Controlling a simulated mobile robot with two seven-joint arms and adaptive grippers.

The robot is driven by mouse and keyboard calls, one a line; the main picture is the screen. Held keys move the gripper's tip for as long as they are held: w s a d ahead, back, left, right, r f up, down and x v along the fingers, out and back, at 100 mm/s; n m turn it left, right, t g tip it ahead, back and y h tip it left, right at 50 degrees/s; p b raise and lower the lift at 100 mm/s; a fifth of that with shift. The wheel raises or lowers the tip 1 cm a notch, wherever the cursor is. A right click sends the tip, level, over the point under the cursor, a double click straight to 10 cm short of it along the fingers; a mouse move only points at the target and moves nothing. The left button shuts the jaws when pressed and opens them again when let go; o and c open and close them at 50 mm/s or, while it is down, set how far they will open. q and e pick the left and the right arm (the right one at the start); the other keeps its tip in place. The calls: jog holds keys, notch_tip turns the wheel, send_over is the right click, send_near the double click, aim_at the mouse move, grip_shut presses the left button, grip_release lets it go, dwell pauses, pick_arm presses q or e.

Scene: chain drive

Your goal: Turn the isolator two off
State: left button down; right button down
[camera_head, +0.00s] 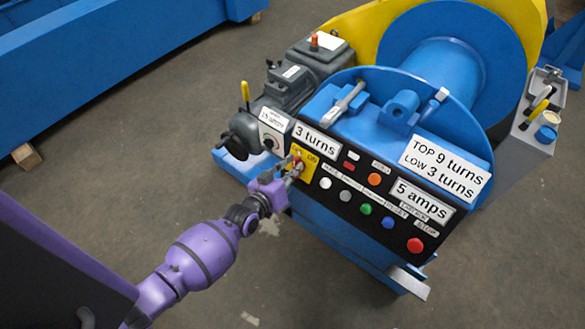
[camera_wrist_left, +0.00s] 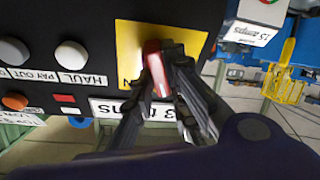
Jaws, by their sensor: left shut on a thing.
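A red isolator handle (camera_wrist_left: 155,70) sits on a yellow plate (camera_wrist_left: 131,40) on the black control panel. In the head view the yellow plate (camera_head: 308,158) is at the panel's left end, below the "3 turns" label. My left gripper (camera_head: 292,167) reaches it from the lower left. In the left wrist view the fingers of my left gripper (camera_wrist_left: 168,72) lie on both sides of the red handle and are shut on it. The fingers partly hide the handle and the plate's lettering, so I cannot read its position. My right gripper is in neither view.
Several buttons stand beside the plate, including a white one (camera_head: 325,183) and a red one (camera_head: 415,245). A grey motor (camera_head: 291,86) and a yellow-handled lever (camera_head: 245,92) are behind to the left. The floor at front left is clear.

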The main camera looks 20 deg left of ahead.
pick_arm(q)
jog(key=n, duration=0.3)
jog(key=shift+n+y+p, duration=0.3)
jog(key=shift+y+p, duration=0.1)
jog(key=shift+n, duration=0.8)
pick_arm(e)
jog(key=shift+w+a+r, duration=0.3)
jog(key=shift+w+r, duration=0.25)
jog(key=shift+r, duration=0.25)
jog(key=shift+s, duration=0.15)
pick_arm(q)
jog(key=c, duration=1.7)
grip_release()
jog(key=v, duration=1.2)
jog(key=shift+d, duration=0.1)
